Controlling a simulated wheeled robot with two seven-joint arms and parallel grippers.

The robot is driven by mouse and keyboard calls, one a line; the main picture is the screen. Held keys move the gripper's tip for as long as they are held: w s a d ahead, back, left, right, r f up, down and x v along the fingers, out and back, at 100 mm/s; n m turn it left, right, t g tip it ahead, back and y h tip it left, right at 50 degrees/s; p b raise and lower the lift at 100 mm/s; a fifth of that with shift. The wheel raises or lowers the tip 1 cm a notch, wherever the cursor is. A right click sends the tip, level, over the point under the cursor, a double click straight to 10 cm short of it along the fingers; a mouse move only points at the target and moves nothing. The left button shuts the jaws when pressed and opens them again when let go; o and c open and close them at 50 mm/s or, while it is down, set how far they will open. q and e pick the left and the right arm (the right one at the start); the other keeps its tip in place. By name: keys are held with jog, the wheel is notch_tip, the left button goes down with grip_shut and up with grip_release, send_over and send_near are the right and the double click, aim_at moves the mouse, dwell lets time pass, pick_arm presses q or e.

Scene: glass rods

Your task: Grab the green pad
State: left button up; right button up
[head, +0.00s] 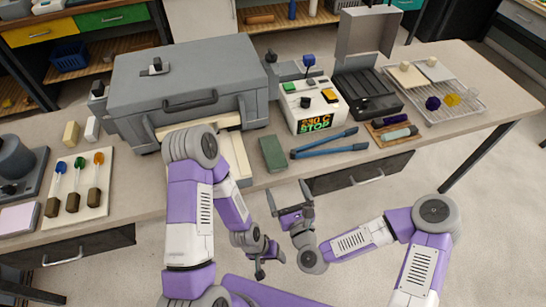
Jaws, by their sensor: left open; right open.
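The green pad (273,154) is a dark green flat block. It lies on the table near the front edge, left of the blue-handled tool. Nothing covers it. My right gripper (289,198) is open and empty in front of the table edge, a little below the pad in the picture and apart from it. My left gripper (270,266) is open and empty, lower down and farther from the table. My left forearm passes to the left of the pad.
A large grey case (188,90) stands behind and left of the pad. A white device with a lit display (314,104) stands behind it. The blue-handled tool (325,144) lies close on its right. A rod board (80,184) is far left, a wire rack (445,93) far right.

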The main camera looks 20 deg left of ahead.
aim_at(280, 169)
jog(key=shift+m, duration=0.3)
jog(key=b+x, duration=0.1)
jog(key=x, duration=0.6)
jog(key=shift+w, duration=0.4)
jog(key=shift+r, duration=0.1)
jog(key=c, duration=1.1)
